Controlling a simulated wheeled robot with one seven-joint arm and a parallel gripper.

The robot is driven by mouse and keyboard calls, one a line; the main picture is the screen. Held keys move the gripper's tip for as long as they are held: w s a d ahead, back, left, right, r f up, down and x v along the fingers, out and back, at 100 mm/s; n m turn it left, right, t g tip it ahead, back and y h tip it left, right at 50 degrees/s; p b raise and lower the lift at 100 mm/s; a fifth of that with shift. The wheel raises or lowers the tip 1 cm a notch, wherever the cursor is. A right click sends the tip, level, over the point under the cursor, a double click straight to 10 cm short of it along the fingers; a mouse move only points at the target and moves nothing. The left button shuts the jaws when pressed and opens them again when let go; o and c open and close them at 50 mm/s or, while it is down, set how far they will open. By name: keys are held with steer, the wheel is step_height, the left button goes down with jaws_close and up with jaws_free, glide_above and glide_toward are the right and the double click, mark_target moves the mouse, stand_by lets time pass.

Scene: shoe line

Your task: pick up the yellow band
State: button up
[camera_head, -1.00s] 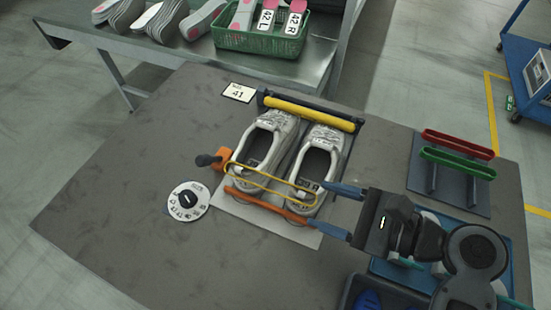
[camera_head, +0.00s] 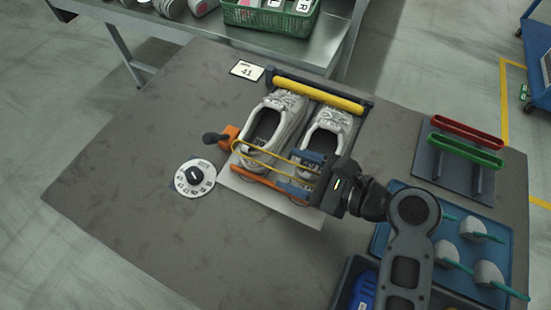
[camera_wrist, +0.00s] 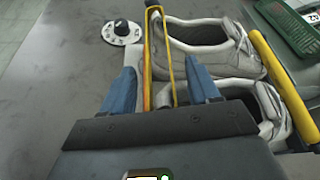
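The yellow band (camera_head: 258,148) is a thin long loop. It stretches across the heel end of two grey-white shoes, the left shoe (camera_head: 262,137) and the right shoe (camera_head: 329,133). Its left end is by an orange clamp (camera_head: 231,137) with a dark knob. My gripper (camera_head: 285,169) is open at the band's right part, beside the right shoe's heel. In the wrist view the band (camera_wrist: 168,60) runs lengthwise between my two blue fingers (camera_wrist: 160,70), with a gap visible on each side. The band's near end is hidden behind my gripper body.
A thick yellow roller (camera_head: 318,95) lies across the shoe toes. An orange bar (camera_head: 256,186) runs below the band. A white dial (camera_head: 195,178) stands left. Red and green bars (camera_head: 465,150) on a stand and a blue tray (camera_head: 452,217) are right. The left tabletop is clear.

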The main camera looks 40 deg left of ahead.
steer(key=c, duration=1)
steer(key=shift+r, duration=0.1)
